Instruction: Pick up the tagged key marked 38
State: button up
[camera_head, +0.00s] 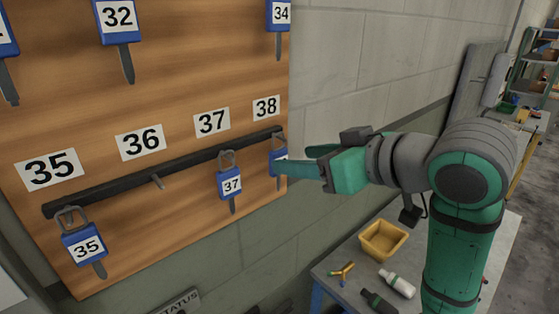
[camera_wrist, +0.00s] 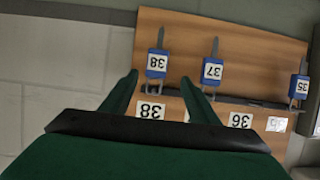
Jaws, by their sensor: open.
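The key marked 38 (camera_head: 275,156) has a blue tag and hangs at the right end of the board's lower rail, under the label 38. My gripper (camera_head: 293,160) is open and empty, reaching in from the right. In the head view one finger covers part of the tag, hiding its number. In the wrist view, which is upside down, the tag marked 38 (camera_wrist: 157,64) lies between the two green fingertips (camera_wrist: 159,78). I see no finger closed on it, and cannot tell whether either finger touches it.
Key 37 (camera_head: 230,184) hangs close to the left of key 38, and key 35 (camera_head: 84,245) at the rail's left end. The peg under 36 (camera_head: 157,182) is empty.

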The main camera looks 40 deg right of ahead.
aim_at(281, 156)
jog(key=shift+d+x, duration=0.2)
jog(key=shift+x, duration=1.15)
jog(key=shift+d+x, duration=0.2)
jog(key=shift+x, duration=1.1)
jog(key=shift+w+r, duration=0.1)
jog(key=shift+r, duration=0.05)
jog(key=c, duration=1.1)
